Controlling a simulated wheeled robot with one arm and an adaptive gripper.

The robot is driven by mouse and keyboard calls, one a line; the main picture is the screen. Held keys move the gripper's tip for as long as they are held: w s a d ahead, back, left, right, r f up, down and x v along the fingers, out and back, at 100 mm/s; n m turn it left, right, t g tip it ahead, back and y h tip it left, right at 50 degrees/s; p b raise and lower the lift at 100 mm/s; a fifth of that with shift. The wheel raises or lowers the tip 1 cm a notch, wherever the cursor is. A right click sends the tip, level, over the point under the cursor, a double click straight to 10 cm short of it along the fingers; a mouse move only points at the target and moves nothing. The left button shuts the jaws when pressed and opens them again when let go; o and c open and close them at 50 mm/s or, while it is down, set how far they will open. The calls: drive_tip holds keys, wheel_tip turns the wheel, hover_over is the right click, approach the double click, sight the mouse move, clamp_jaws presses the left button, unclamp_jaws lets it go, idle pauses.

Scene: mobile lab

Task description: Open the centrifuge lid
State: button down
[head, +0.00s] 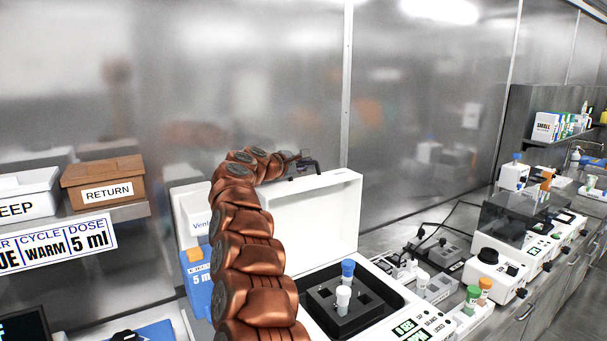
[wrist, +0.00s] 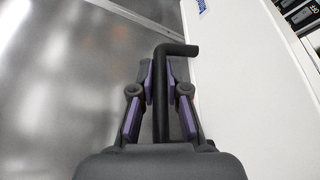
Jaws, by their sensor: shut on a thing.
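The white centrifuge lid (head: 325,215) stands raised, roughly upright, at the back of the centrifuge (head: 378,335). The dark well below it is uncovered, with a black square block (head: 362,318) holding a blue-capped tube (head: 348,270) and a white-capped tube (head: 343,296). My gripper (head: 300,163) is at the lid's top edge, beside the black handle (head: 315,165). In the wrist view, my gripper (wrist: 160,95) has its purple-padded fingers closed around the black bar of the handle (wrist: 181,50). My arm hides the left part of the lid and centrifuge.
A steel wall (head: 290,80) rises close behind the lid. A brown RETURN box (head: 104,182) sits on a shelf at left. Tube racks (head: 435,287) and white instruments (head: 492,277) crowd the counter at right. A blue box (head: 198,280) stands left of my arm.

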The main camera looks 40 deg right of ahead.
sight(312, 180)
drive_tip(key=shift+s+a+r+m+b, duration=0.15)
drive_tip(key=shift+s+b, duration=0.55)
drive_tip(key=shift+b, duration=0.95)
drive_tip(key=shift+s+r+m+b, duration=0.1)
drive_tip(key=shift+s+m+b, duration=0.15)
drive_tip(key=shift+s+b, duration=0.9)
drive_tip(key=shift+s+r+t+b, duration=0.25)
drive_tip(key=shift+r+t+b, duration=0.05)
drive_tip(key=shift+b, duration=1.15)
drive_tip(key=c, duration=1.4)
unclamp_jaws()
drive_tip(key=shift+c, duration=0.2)
drive_tip(key=shift+a, duration=0.1)
drive_tip(key=shift+f+v, duration=0.1)
drive_tip(key=shift+v, duration=0.5)
drive_tip(key=shift+f+v, duration=0.15)
drive_tip(key=shift+v, duration=5.2)
